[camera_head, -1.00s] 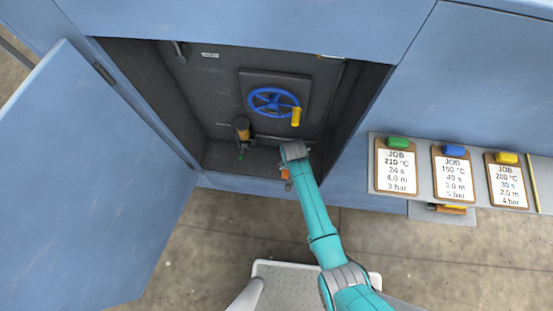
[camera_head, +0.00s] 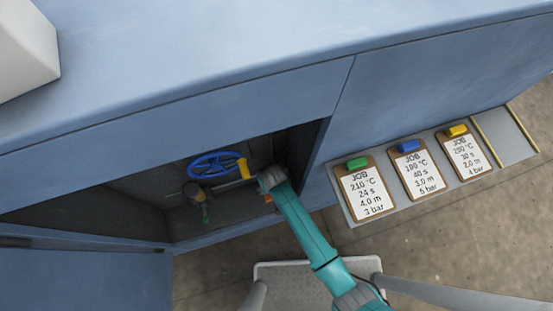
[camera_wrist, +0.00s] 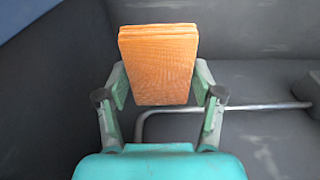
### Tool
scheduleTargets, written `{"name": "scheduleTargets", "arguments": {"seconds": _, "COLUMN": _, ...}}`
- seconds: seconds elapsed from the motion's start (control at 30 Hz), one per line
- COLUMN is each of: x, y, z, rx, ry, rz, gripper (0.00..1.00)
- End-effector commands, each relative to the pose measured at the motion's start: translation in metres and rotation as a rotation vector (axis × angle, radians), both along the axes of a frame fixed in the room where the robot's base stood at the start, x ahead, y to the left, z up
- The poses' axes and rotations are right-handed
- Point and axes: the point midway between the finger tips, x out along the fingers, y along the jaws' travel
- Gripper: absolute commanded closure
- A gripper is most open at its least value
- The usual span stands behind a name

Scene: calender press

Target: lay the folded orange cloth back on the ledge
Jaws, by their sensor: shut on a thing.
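The folded orange cloth (camera_wrist: 158,62) stands upright between the fingers of my gripper (camera_wrist: 160,92) in the wrist view, clasped at its sides. In the head view my gripper (camera_head: 268,186) is at the right side of the open cabinet, and only a small orange patch of the cloth (camera_head: 267,198) shows beside it. A grey ledge (camera_head: 504,134) runs along the blue machine front to the right of the cabinet, with a bare stretch between two yellow strips at its far right end. My gripper is well to the left of that stretch.
A bent metal rail (camera_wrist: 245,107) is close to my gripper.

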Motion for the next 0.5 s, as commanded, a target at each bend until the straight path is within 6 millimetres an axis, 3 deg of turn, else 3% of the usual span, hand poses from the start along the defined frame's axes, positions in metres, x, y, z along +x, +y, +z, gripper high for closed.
{"name": "scheduleTargets", "arguments": {"seconds": 0.3, "x": -0.003, "y": 0.000, "z": -0.044, "rx": -0.001, "ry": 0.003, "rz": 0.011, "gripper": 0.66}}
{"name": "scheduleTargets", "arguments": {"seconds": 0.5, "x": -0.003, "y": 0.000, "z": -0.060, "rx": -0.001, "ry": 0.002, "rz": 0.011, "gripper": 0.66}}
